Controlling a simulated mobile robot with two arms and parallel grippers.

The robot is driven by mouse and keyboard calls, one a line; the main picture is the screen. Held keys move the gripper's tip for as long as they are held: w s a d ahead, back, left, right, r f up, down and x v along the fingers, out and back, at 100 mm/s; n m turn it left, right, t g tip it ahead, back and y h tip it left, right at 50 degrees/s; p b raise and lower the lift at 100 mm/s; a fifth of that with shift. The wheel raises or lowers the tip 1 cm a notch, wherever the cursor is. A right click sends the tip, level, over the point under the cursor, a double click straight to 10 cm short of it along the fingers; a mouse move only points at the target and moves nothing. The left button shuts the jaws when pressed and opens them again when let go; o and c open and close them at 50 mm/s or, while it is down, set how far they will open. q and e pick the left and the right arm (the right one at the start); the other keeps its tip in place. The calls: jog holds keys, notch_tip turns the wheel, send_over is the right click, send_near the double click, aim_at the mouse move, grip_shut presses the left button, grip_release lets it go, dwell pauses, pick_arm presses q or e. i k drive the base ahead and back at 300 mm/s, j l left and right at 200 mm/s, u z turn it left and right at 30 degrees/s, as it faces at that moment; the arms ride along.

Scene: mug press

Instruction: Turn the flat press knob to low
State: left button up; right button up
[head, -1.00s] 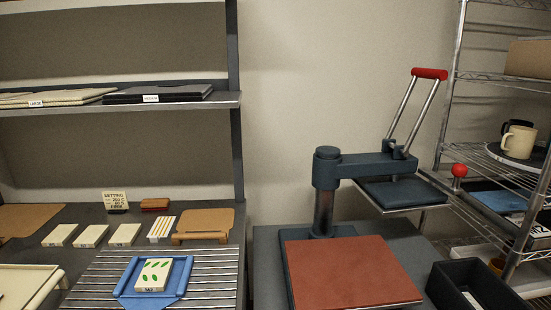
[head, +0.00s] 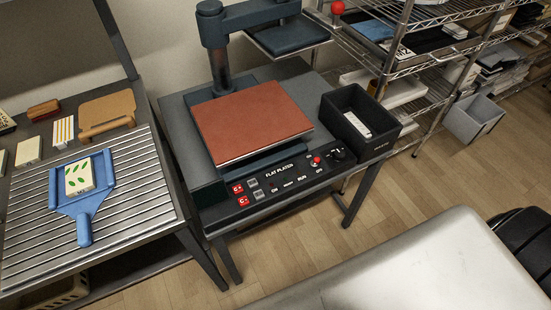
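The flat press (head: 251,120) stands in the middle of the head view, with a red-brown platen on a dark base. Its front panel (head: 285,177) is labelled "FLAT PLATEN". A small dark knob (head: 338,155) sits at the panel's right end; its pointer setting is too small to read. A red button (head: 316,161) is just left of it. Two red displays (head: 240,194) are at the panel's left end. The upper plate (head: 288,37) is swung to the back right, clear of the platen. Neither of my grippers shows.
A black open bin (head: 360,116) stands right beside the press. A slatted table (head: 120,215) at left holds a blue tray (head: 84,228) with a leaf-printed block. A wire rack (head: 425,60) stands behind right. Wooden floor (head: 300,250) is open in front.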

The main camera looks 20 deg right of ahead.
aim_at(339, 156)
jog(key=z, duration=1.3)
jog(key=l+u, duration=0.1)
